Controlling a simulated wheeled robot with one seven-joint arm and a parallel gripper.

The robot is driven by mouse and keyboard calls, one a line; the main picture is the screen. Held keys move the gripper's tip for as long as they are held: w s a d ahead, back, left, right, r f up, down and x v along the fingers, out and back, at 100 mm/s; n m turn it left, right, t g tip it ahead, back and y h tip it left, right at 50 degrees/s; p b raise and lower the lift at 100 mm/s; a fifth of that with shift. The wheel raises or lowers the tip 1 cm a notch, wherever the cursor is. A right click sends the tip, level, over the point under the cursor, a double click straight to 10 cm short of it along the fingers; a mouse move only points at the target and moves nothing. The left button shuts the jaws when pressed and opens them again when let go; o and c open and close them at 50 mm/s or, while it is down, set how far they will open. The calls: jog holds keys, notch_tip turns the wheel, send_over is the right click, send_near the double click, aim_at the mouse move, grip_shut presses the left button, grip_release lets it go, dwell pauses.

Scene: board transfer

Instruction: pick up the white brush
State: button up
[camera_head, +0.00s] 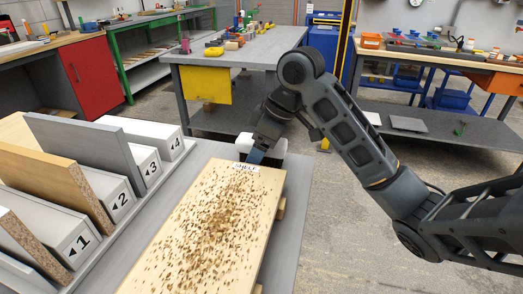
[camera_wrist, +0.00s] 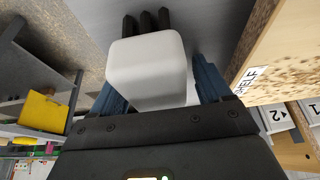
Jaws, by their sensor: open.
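The white brush (camera_head: 276,145) is at the far end of the table, just beyond the end of the shavings-covered board, partly hidden behind my gripper (camera_head: 258,152). In the wrist view the white brush (camera_wrist: 147,68) is a rounded white block between the two blue fingers of my gripper (camera_wrist: 158,88). The fingers are open, one on each side of it. Whether either finger touches it I cannot tell. Dark prongs stick out beyond its far side. The lower part of the brush is hidden.
The wooden board (camera_head: 215,215) is strewn with brown shavings and has a "SHELF" label (camera_head: 245,168) close beside my gripper. A numbered rack (camera_head: 150,185) holding upright boards stands at left. A grey workbench (camera_head: 245,50) stands behind.

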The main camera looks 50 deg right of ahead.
jog(key=c, duration=1.1)
jog(key=shift+r, duration=0.1)
jog(key=shift+r+p, duration=0.55)
jog(key=shift+r, duration=1.8)
jog(key=s+d+r, duration=0.2)
jog(key=s, duration=0.1)
jog(key=s+d+r+p, duration=0.1)
jog(key=s+d+r, duration=0.1)
jog(key=d, duration=0.1)
jog(key=s+d+r, duration=0.2)
jog(key=s, duration=0.1)
jog(key=shift+s+d+r, duration=0.3)
jog(key=shift+d+r, duration=0.05)
jog(key=shift+d, duration=0.05)
